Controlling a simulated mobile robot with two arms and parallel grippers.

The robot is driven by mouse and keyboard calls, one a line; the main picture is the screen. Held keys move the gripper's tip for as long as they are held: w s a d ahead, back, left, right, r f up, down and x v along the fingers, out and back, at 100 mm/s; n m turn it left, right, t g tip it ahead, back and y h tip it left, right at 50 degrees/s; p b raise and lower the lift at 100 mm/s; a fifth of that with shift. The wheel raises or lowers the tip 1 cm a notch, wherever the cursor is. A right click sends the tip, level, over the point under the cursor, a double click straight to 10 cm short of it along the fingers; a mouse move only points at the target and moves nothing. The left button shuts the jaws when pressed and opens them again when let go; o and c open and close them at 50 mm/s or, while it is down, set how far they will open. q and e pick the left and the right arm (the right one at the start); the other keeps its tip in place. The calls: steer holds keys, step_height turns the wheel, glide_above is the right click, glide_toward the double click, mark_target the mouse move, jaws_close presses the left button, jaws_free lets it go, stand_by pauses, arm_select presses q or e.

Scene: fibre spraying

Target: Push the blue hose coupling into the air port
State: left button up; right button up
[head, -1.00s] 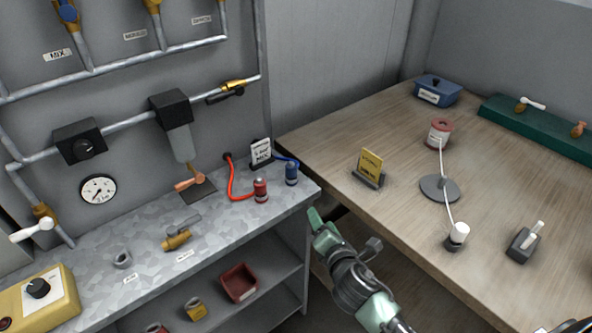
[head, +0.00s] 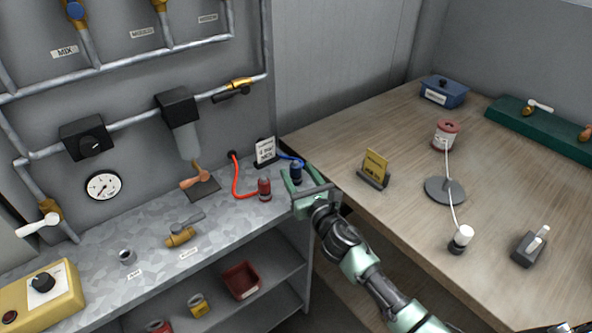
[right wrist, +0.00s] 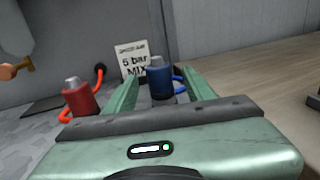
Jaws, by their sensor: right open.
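The blue hose coupling (head: 296,172) stands upright at the right end of the grey metal bench, with a blue hose running back from it. My right gripper (head: 300,182) is open, with a finger on either side of the coupling. In the right wrist view the blue coupling (right wrist: 159,80) shows between the spread fingers (right wrist: 161,84), apart from both. A small grey socket (head: 127,257) stands on the bench at the left, behind a small label too small to read; I cannot tell whether it is the air port. My left gripper is not in view.
A red coupling (head: 264,189) on a red hose stands close to the left of the blue one. A white sign (head: 265,150) stands behind them. A brass valve (head: 180,236) sits on the bench. The wooden table (head: 400,215) is at the right.

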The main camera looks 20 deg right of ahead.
steer(key=shift+w+a, duration=0.1)
steer(key=shift+w, duration=0.85)
steer(key=shift+s, duration=0.1)
jaws_close()
steer(key=shift+r, duration=0.15)
